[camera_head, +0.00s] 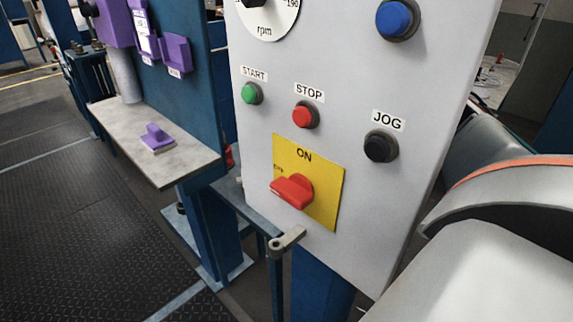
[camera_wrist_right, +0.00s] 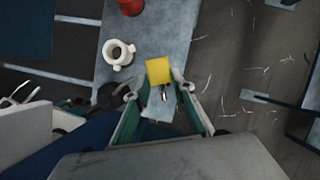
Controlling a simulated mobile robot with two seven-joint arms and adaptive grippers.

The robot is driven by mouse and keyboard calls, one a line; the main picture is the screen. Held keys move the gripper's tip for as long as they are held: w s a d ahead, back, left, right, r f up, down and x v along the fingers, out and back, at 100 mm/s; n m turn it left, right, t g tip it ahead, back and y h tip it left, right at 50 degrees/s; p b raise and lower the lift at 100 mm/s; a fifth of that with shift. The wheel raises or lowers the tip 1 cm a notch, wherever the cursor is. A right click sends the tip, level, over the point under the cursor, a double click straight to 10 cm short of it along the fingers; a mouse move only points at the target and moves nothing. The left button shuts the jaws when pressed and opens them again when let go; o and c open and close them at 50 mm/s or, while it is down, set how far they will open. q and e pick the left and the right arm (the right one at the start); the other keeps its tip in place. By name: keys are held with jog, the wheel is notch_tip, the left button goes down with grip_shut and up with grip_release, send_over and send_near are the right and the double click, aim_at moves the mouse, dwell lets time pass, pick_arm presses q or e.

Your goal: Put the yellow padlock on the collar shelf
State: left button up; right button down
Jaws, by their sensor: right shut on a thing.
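The yellow padlock (camera_wrist_right: 159,70) shows in the right wrist view as a yellow block with a thin metal part below it. My right gripper (camera_wrist_right: 158,92) has its two green-sided fingers on either side of it and is shut on it. I take this for the collar shelf; no label shows. The padlock appears over its edge, and I cannot tell its height. My left gripper is not in view.
A red object (camera_wrist_right: 131,5) stands on the same surface. In the head view, a grey control panel (camera_head: 350,60) with a red switch (camera_head: 292,190) fills the middle. A ledge (camera_head: 178,165) at left bears a purple object (camera_head: 156,137). Dark floor (camera_head: 70,230) is open at left.

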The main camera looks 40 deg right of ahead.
notch_tip(320, 180, down, 17)
jog(key=shift+f+b, duration=0.2)
jog(key=shift+b, duration=0.95)
jog(key=shift+f, duration=0.2)
jog(key=c, duration=1.7)
grip_release()
jog(key=shift+r, duration=0.2)
jog(key=p+v, duration=0.1)
jog(key=v, duration=1.1)
